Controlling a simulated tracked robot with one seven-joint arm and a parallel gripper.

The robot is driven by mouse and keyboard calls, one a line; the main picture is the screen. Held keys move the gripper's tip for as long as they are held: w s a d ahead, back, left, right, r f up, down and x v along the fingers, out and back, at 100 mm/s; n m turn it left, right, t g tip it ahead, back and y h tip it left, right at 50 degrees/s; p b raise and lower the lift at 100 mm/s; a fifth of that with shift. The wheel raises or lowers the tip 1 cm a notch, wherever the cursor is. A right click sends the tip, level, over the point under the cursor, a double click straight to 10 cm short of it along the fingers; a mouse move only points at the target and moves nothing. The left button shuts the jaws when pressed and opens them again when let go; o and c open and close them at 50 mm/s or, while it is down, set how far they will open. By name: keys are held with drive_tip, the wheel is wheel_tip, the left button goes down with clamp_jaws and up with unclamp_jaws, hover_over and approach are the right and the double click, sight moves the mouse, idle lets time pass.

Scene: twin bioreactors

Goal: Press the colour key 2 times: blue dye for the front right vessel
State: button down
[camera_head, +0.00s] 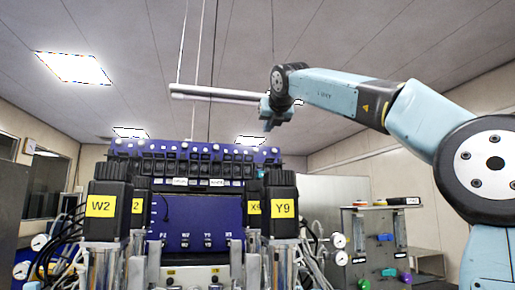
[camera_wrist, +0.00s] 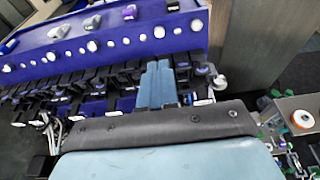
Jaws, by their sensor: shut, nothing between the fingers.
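My gripper (camera_head: 270,124) hangs at the end of the light blue arm in the head view, above the right part of the blue instrument rack (camera_head: 200,222). In the wrist view the two blue fingers (camera_wrist: 158,86) are together with nothing between them. They lie in front of a row of black key-like parts (camera_wrist: 85,88); I cannot tell whether they touch. The front right vessel has a black head labelled Y9 (camera_head: 285,207); its lower body is only partly in view. No blue dye key can be made out at this size.
A second front head labelled W2 (camera_head: 103,206) stands at the left. A side stand (camera_head: 373,245) with gauges and coloured parts is at the right. In the wrist view a blue panel with white knobs (camera_wrist: 110,35) runs behind the black row.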

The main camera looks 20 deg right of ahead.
approach(256, 150)
drive_tip(key=shift+x, duration=3.5)
